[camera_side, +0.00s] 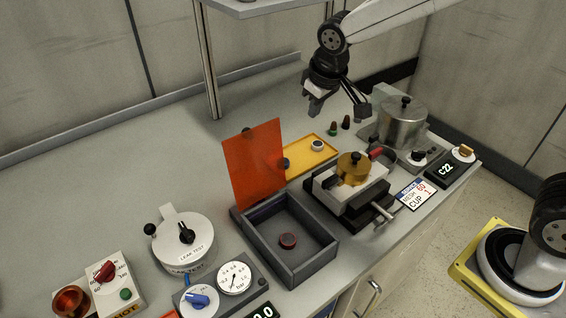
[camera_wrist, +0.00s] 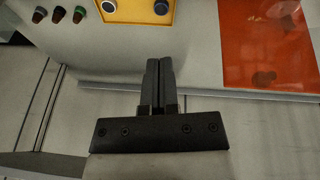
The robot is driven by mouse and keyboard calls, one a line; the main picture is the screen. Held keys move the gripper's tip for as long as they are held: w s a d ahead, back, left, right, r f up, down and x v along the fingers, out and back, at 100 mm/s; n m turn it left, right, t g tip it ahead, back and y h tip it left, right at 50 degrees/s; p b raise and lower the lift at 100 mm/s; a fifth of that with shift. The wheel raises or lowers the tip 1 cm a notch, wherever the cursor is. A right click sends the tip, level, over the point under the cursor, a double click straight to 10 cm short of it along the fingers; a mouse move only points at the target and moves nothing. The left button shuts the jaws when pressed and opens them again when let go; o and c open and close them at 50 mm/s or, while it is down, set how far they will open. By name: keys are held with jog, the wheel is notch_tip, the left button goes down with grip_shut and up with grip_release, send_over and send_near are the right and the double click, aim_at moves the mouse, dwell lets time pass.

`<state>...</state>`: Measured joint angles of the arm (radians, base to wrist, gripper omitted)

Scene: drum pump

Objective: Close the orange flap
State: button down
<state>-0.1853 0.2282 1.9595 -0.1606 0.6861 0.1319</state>
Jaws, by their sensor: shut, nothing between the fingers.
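The orange flap (camera_side: 256,163) stands raised, leaning slightly back, at the rear edge of an open grey box (camera_side: 318,251) in the side view. The flap also shows at the upper right of the wrist view (camera_wrist: 268,45). My gripper (camera_side: 313,108) is up in the air behind the bench items, to the right of the flap and apart from it. In the wrist view its two fingers (camera_wrist: 160,66) are together with nothing between them.
A yellow tray (camera_side: 305,162) lies behind the flap. A vise-like device with a brass top (camera_side: 353,168) stands right of the box, and a metal pot (camera_side: 402,124) further right. A white leak tester (camera_side: 184,241) and a gauge (camera_side: 234,278) stand left. Bench left of the flap is clear.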

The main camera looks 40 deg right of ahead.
jog(key=w+a+r, duration=0.4)
jog(key=a, duration=0.3)
jog(key=w+a+r+m, duration=0.1)
jog(key=w+a+r, duration=0.3)
jog(key=a, duration=0.3)
jog(key=shift+y, duration=0.4)
notch_tip(320, 180, down, 9)
jog(key=s, duration=0.1)
jog(key=shift+s, duration=0.2)
dwell(0.3)
jog(key=shift+s, duration=0.1)
dwell(0.4)
jog(key=shift+s, duration=0.35)
